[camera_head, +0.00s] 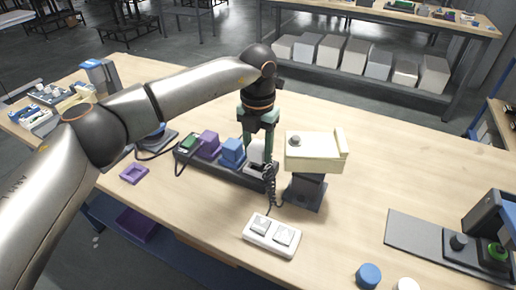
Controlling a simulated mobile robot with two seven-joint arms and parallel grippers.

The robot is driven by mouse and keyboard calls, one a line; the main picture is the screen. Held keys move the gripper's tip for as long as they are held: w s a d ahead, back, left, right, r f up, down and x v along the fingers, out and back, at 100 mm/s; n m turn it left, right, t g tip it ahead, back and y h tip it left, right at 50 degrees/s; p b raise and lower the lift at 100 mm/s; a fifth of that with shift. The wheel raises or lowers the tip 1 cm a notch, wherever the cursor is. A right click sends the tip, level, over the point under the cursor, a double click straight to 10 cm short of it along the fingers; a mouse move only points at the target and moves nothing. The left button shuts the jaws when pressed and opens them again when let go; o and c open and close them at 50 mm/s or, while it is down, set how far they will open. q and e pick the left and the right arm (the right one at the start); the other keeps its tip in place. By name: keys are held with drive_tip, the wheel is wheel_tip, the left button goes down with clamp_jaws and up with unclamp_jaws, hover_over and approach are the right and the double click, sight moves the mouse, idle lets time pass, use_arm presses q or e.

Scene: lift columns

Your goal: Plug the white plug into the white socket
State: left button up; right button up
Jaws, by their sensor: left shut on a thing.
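My left gripper (258,160) comes down from above with its green fingers shut on the white plug (257,148). The fingers partly hide the plug. The plug is at the right end of a dark rack (232,177); I cannot tell whether it still touches the rack. A coiled black cable (270,185) hangs near the gripper. The white socket (271,236), a white block with two square outlets, lies on the table in front and slightly right of the gripper. My right gripper is not in view.
A purple block (208,142) and a blue block (232,150) sit in the rack. A cream box (314,152) on a dark stand is close right of the gripper. A purple frame (134,173) lies left; a blue round piece (368,275) lies front right.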

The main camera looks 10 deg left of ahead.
use_arm(q)
drive_tip(key=shift+f, duration=0.1)
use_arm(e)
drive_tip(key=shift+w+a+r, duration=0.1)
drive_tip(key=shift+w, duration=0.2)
use_arm(q)
drive_tip(key=shift+f+b, duration=0.3)
drive_tip(key=shift+f, duration=0.2)
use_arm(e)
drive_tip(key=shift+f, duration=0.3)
use_arm(q)
drive_tip(key=shift+f, duration=0.3)
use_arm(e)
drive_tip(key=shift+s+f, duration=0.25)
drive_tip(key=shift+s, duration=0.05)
use_arm(q)
drive_tip(key=shift+f+b, duration=0.25)
drive_tip(key=shift+b, duration=0.1)
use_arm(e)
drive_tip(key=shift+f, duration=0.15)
use_arm(q)
drive_tip(key=shift+s+f, duration=0.1)
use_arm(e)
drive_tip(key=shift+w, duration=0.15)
